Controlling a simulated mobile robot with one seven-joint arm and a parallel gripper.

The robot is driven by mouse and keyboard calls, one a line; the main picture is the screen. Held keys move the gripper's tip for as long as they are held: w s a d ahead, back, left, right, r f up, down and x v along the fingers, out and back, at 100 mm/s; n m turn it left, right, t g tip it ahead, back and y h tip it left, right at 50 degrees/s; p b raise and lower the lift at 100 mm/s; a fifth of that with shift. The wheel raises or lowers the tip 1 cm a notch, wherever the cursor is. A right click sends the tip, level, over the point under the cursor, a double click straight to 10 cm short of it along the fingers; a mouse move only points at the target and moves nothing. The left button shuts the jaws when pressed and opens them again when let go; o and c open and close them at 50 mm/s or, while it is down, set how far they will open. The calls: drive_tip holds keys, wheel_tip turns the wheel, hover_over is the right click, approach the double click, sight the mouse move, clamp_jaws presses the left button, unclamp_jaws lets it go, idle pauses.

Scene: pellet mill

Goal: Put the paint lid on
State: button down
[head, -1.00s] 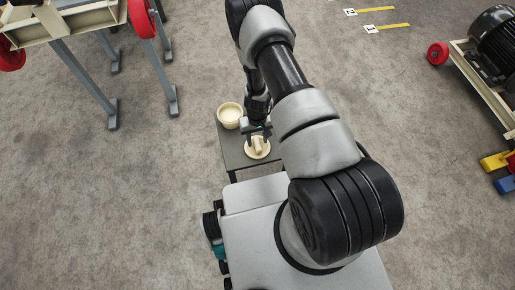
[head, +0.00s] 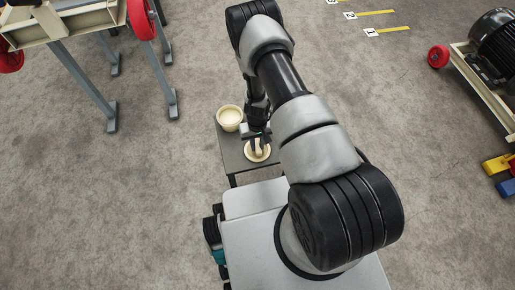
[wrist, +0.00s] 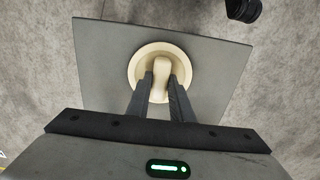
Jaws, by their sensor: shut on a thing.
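The paint lid (head: 257,155) is a round cream disc with a raised bar handle, near the front of a small dark table (head: 232,150). My gripper (head: 257,146) is over it from above. In the wrist view my gripper (wrist: 161,88) has its two fingers shut on the handle of the lid (wrist: 137,68). Whether the lid touches the table top cannot be told. The paint pot (head: 230,118), a cream round container with an open top, stands at the far left of the table, apart from the lid. It is not seen in the wrist view.
A steel-legged stand with red wheels (head: 142,20) is at the upper left. A cart with a black motor (head: 495,45) is at the right, with yellow and blue blocks (head: 497,162) nearby. Open grey floor surrounds the table.

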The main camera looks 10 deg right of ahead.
sight(257, 146)
drive_tip(key=shift+r, duration=0.1)
drive_tip(key=shift+r+p, duration=1.2)
drive_tip(key=shift+r, duration=0.75)
